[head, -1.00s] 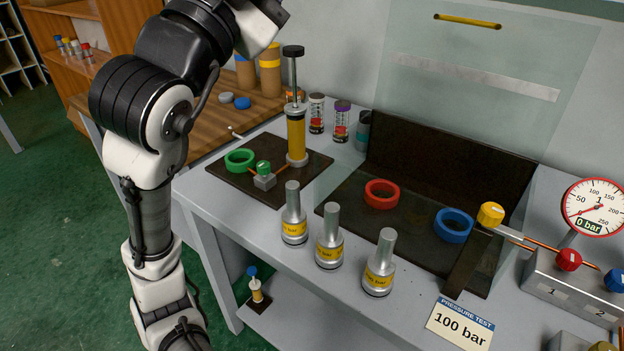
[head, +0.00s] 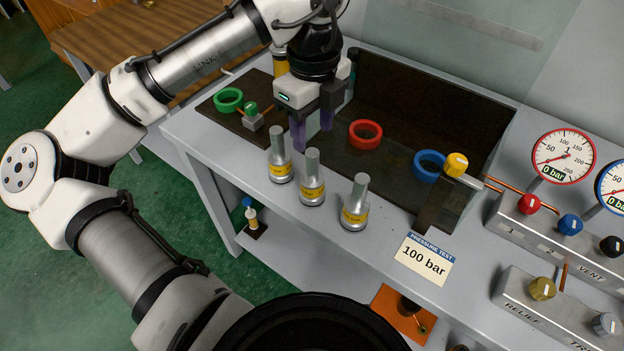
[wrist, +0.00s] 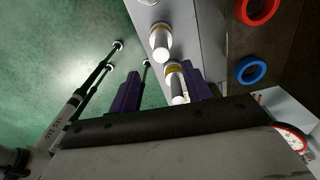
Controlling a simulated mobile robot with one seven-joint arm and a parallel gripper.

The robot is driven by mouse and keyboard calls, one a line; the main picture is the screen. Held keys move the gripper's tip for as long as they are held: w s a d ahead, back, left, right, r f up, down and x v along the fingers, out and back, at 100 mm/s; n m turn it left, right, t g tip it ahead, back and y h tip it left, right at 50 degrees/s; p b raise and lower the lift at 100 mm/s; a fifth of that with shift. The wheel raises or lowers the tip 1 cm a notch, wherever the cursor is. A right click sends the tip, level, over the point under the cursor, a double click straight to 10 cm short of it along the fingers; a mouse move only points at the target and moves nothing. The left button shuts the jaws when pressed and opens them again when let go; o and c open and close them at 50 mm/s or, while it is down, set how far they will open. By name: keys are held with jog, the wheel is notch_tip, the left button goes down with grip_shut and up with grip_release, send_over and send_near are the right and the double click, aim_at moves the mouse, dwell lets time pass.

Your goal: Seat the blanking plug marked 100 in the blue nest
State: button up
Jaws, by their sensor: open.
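Three silver blanking plugs with yellow bands stand upright in a row on the grey bench: a left plug (head: 280,168), a middle plug (head: 312,190) and a right plug (head: 355,214). Their numbers are too small to read. The blue nest (head: 428,179), an empty-looking ring, sits in the dark tray to their right; it also shows in the wrist view (wrist: 250,81). My gripper (head: 312,132) is open and empty, its purple fingers pointing down just behind the left plug in the head view. In the wrist view a plug (wrist: 175,85) shows between the fingers.
A red ring (head: 365,146) lies in the dark tray, and a green ring (head: 228,109) on the mat at left. A yellow knob (head: 456,165) stands beside the blue nest. A "100 bar" card (head: 423,260) lies at the bench front. Gauges and valve blocks fill the right.

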aim_at(312, 152)
jog(key=shift+w+f+p, duration=0.15)
jog(key=shift+f+p, duration=0.25)
jog(key=shift+f, duration=1.5)
jog(key=shift+w+f+p, duration=0.1)
jog(key=shift+f+p, duration=0.25)
jog(key=shift+f, duration=1.55)
grip_shut()
